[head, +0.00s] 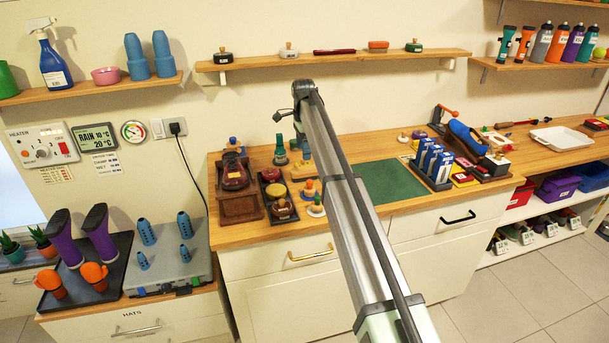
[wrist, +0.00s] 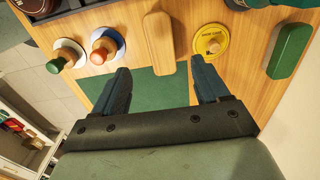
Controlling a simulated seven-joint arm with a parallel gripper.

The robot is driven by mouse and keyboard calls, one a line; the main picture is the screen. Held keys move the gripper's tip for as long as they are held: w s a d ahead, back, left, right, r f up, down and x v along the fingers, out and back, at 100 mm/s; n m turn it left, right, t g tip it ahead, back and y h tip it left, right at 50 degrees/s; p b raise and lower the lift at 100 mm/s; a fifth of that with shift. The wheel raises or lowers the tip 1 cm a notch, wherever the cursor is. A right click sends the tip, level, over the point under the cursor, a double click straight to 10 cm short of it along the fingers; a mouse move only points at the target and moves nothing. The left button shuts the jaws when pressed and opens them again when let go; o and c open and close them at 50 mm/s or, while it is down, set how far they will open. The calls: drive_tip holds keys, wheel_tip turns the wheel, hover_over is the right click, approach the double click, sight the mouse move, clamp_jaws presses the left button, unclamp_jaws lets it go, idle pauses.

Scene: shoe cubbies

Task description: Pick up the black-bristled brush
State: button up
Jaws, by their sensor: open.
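A pale wooden block-shaped brush (wrist: 159,43) lies on the wooden counter in the wrist view, at the edge of the green mat. Its bristles are hidden, so I cannot tell their colour. A green block-shaped brush (wrist: 290,51) lies to the right; its bristles are not visible either. My gripper (wrist: 162,76) is open and empty. Its two dark fingers are spread to either side, with the wooden brush ahead of the gap and apart from them.
A yellow round tin (wrist: 211,42) with a wooden knob sits right of the wooden brush, close to a finger. Knobbed round daubers, red (wrist: 103,47) and green (wrist: 63,59), stand to the left. The green mat (head: 391,181) is clear. A wall shelf (head: 350,59) holds small brushes.

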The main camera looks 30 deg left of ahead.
sight(305, 169)
wheel_tip(305, 169, down, 10)
drive_tip(key=shift+w+r, duration=0.1)
drive_tip(key=shift+w, duration=0.05)
idle(0.5)
drive_tip(key=shift+c, duration=0.4)
drive_tip(key=c, duration=1)
drive_tip(key=shift+r, duration=0.1)
wheel_tip(305, 169, up, 10)
drive_tip(key=shift+f, duration=0.1)
